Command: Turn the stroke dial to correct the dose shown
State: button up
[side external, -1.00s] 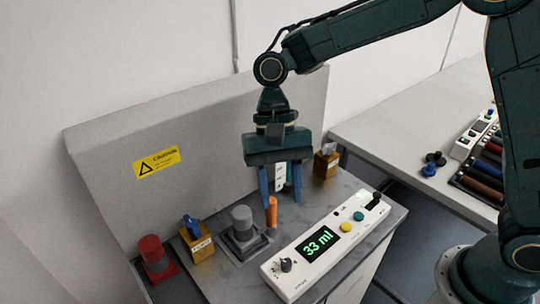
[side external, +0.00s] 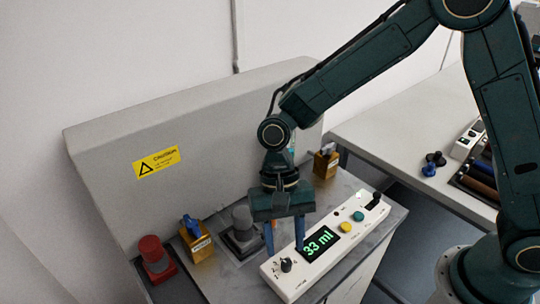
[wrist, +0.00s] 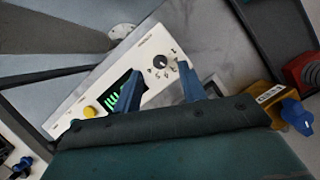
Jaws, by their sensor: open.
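The white control panel (side external: 293,287) lies on the grey bench top. Its display (side external: 318,243) reads 33 ml in green. The black stroke dial (side external: 286,265) sits at the panel's near left end; in the wrist view the dial (wrist: 159,61) shows with marks around it, just beyond and between the fingertips. My gripper (side external: 285,250) points down above the panel's left part, with its two blue fingers apart and nothing between them. It also shows in the wrist view (wrist: 162,84), where one finger partly covers the display.
Yellow (side external: 346,227) and green (side external: 359,216) buttons and a black switch (side external: 374,201) are on the panel's far end. Behind stand a grey knob (side external: 242,217), a gold block with blue handle (side external: 196,240) and a red knob (side external: 153,254).

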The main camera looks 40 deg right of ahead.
aim_at(287, 262)
jog(key=shift+x, duration=1.95)
grip_shut()
